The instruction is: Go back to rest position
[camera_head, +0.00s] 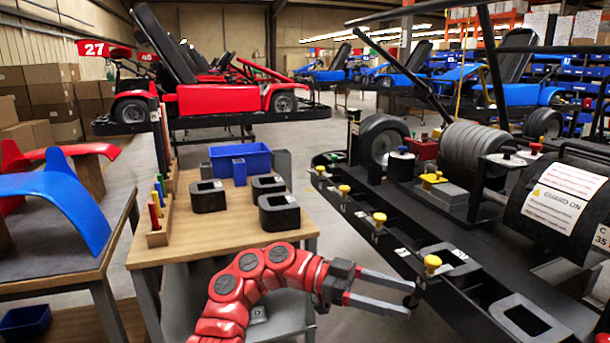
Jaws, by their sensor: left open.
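My left arm is red and reaches in from the bottom, bending to the right. Its gripper (409,298) is open, with two grey fingers pointing right beside the near edge of the black kart stand (470,262). A small dark round part of the stand shows close to the fingertips; I cannot tell whether they touch it. I see nothing clearly held between the fingers. My right gripper is out of view.
A wooden table (215,238) left of the stand holds a blue bin (240,160) and several black blocks. Yellow knobs (432,263) line the stand's edge. A blue fender (65,205) lies on the left table. A red kart (215,98) stands behind.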

